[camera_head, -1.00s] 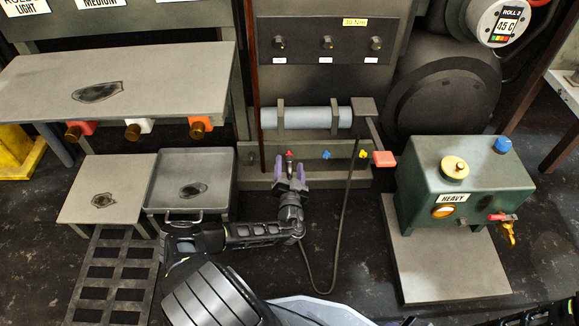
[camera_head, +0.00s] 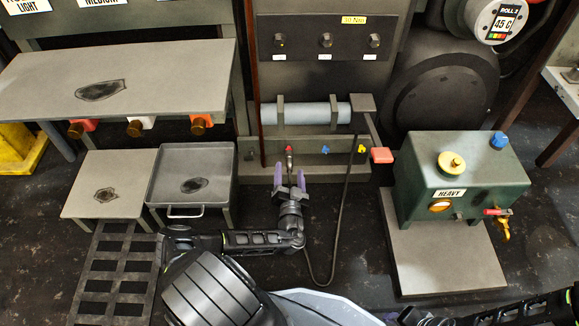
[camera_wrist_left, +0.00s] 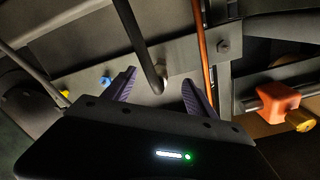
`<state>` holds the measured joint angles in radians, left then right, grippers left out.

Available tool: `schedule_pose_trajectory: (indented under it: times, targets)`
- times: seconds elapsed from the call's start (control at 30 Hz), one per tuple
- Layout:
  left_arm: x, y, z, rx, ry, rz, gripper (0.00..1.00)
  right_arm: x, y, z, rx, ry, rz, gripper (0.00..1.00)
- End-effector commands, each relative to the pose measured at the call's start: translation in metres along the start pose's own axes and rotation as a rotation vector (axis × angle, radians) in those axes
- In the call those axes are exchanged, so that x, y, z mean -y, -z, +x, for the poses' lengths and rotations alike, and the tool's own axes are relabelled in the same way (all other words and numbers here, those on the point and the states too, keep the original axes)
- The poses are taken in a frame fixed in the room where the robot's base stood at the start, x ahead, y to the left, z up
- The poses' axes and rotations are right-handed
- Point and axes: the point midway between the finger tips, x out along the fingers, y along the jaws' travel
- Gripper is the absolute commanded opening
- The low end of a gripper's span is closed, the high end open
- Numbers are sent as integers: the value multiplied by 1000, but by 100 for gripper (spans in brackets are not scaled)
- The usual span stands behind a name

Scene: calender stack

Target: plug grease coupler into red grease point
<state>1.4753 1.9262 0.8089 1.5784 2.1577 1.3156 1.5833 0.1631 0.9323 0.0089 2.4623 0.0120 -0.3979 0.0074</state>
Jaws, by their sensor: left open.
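The red grease point (camera_head: 289,149) is on the front of the grey machine base, left of the blue one (camera_head: 326,150) and the yellow one (camera_head: 361,149). My left gripper (camera_head: 291,171) is open just in front of and below the red point, its purple fingers apart. In the left wrist view a silvery coupler end (camera_wrist_left: 161,76) of a dark hose (camera_wrist_left: 140,45) shows between and beyond the open fingers (camera_wrist_left: 160,88), against the base. It appears to be at the red point; how far it is seated cannot be told.
The hose (camera_head: 341,215) loops down to the floor right of my left arm. A red-ended lever (camera_head: 382,155) sticks out right of the yellow point. A green box (camera_head: 462,185) stands right; a grey tray table (camera_head: 190,157) stands left.

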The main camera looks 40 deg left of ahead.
Motion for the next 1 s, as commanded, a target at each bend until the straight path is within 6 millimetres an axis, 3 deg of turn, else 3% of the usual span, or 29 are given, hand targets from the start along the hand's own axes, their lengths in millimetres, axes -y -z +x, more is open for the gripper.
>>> schedule_pose_trajectory:
  times: [0.3, 0.9, 1.0]
  targets:
    - [0, 0, -18, 0, 0, 0, 65, 2, 0, -6, 0, 0, 0, 36]
    - [0, 0, -18, 0, 0, 0, 65, 1, -4, -6, 7, -2, -2, 36]
    - [-12, 17, -20, -45, -43, 18, 65, 2, -4, -8, 9, -2, -2, 36]
